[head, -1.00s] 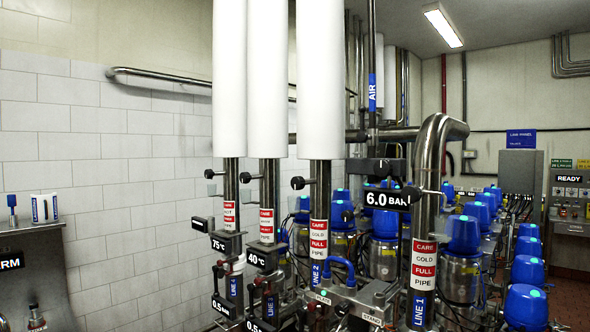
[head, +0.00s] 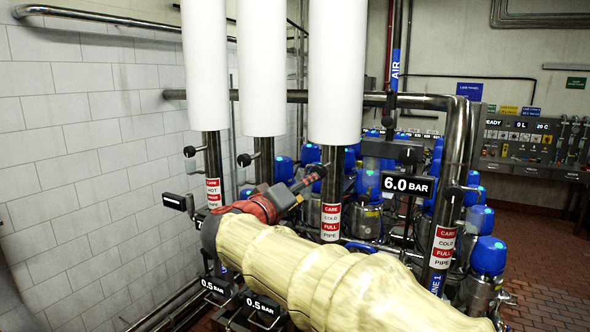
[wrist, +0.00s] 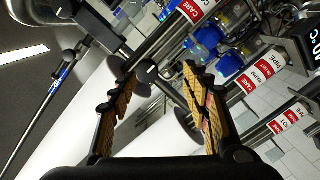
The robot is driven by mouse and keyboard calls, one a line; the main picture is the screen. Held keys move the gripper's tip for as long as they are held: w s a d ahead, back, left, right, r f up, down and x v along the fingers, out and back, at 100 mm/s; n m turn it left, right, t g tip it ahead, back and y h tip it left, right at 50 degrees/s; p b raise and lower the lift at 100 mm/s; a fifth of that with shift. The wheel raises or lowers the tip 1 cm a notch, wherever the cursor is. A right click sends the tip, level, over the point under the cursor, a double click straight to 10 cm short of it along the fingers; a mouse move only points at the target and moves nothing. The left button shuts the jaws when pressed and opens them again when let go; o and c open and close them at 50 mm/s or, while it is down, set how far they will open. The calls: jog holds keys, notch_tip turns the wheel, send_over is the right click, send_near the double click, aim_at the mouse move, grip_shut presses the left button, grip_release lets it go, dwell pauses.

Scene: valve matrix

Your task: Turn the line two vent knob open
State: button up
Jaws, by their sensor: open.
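My gripper (head: 308,180) is raised at the third white-sleeved pipe (head: 330,207), which bore a LINE 2 label in the earlier view. Its fingers reach toward the steel section below the sleeve. In the wrist view my gripper (wrist: 160,82) is open, with yellow-padded fingers on both sides. A small black knob (wrist: 146,70) on a steel pipe shows between the fingertips and looks ungripped. It is likely the line two vent knob, though no line label is readable there. In the head view my gripper hides that knob, so its turn position cannot be told.
Similar black knobs stand on the left pipe (head: 189,151) and middle pipe (head: 243,160). A 6.0 BAR sign (head: 407,186) and the line 1 pipe (head: 443,240) stand to the right. Blue-topped valves (head: 489,255) crowd behind. A tiled wall (head: 90,130) bounds the left.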

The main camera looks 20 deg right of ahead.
aim_at(318, 172)
jog(key=shift+m, duration=0.9)
jog(key=w+d, duration=0.1)
jog(key=d, duration=0.1)
jog(key=w+d+r, duration=0.1)
jog(key=w+d, duration=0.1)
jog(key=w+d+r+p, duration=0.1)
jog(key=d, duration=0.1)
jog(key=shift+w+d, duration=0.2)
jog(key=shift+d, duration=0.1)
jog(key=c, duration=0.3)
jog(key=c, duration=0.8)
jog(key=shift+c, duration=0.4)
